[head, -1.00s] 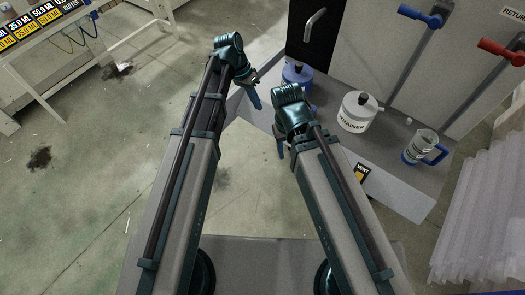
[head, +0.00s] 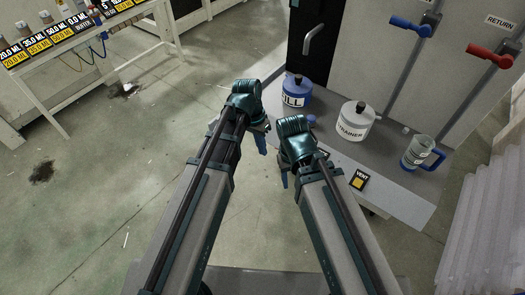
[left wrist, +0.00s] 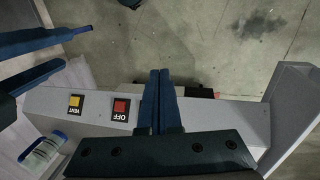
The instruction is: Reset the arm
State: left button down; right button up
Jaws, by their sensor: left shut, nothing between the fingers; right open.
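My left gripper (head: 261,142) is over the near left edge of the grey bench in the head view, pointing down. The left wrist view shows its two blue fingers (left wrist: 159,98) together, with nothing between them. My right gripper (head: 284,179) hangs beside it, a little lower in the head view. In the left wrist view the blue fingers of my right gripper (left wrist: 42,62) stand apart and empty at the left edge. Both grippers are clear of the containers.
The grey bench (head: 400,203) holds a blue FILL container (head: 297,96), a white STRAINER container (head: 355,125) and a clear jug with a blue handle (head: 421,153). Blue (head: 411,27) and red (head: 490,56) levers are on the wall. Open floor lies left.

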pick_arm(q)
jog(key=s+a+n+t+y, duration=0.1)
jog(key=s+n+y, duration=0.1)
jog(key=s, duration=0.9)
jog(key=shift+a+f+y, duration=0.15)
jog(key=shift+a+y, duration=0.2)
jog(key=shift+y, duration=0.35)
